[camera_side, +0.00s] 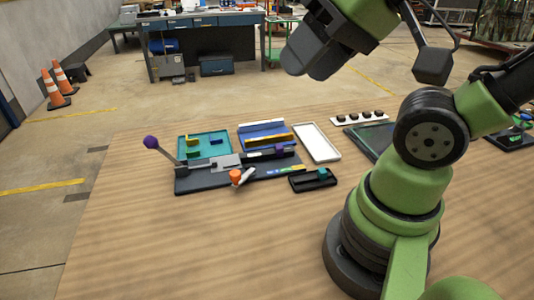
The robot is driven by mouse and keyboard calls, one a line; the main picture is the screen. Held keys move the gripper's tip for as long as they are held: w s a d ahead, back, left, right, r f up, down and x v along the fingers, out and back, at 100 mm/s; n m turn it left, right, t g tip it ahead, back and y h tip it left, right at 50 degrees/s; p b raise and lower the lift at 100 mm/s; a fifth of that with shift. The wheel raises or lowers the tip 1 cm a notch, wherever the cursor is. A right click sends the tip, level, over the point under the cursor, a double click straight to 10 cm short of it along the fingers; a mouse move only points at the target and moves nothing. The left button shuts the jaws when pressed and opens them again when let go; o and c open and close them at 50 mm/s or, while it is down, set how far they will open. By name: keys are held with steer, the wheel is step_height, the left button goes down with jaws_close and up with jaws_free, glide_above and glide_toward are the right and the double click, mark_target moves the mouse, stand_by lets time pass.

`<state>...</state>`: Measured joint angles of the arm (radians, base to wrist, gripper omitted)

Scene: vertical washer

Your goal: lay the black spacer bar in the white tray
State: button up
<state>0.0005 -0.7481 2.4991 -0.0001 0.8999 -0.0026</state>
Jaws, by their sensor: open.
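The white tray (317,143) is a shallow, empty rectangle on the wooden table, right of the blue rack. A dark bar (257,155), which looks like the black spacer bar, lies along the back of the dark grey fixture (205,181), just in front of the blue rack. It is small here, and I cannot be sure that it is the spacer bar or whether it is loose. My arm reaches across the top right, high above the table. I cannot make out any gripper fingers in this view.
The fixture has a purple-knobbed lever (151,143) and an orange-topped piece (235,176). Around it are a teal tray (181,142), the blue rack (263,127), a small black tray (299,186) and a white strip with black knobs (360,118). The front table is clear.

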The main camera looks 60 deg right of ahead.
steer(key=w+d+f+n+g+h, duration=0.1)
steer(key=w+d+n+g, duration=0.1)
steer(key=w+d+n, duration=0.3)
steer(key=n+g+h, duration=0.1)
steer(key=n+g, duration=0.4)
steer(key=n, duration=0.2)
glide_above(274, 152)
step_height(274, 152, down, 19)
steer(key=shift+n, duration=0.3)
step_height(274, 152, down, 10)
steer(key=shift+r, duration=0.1)
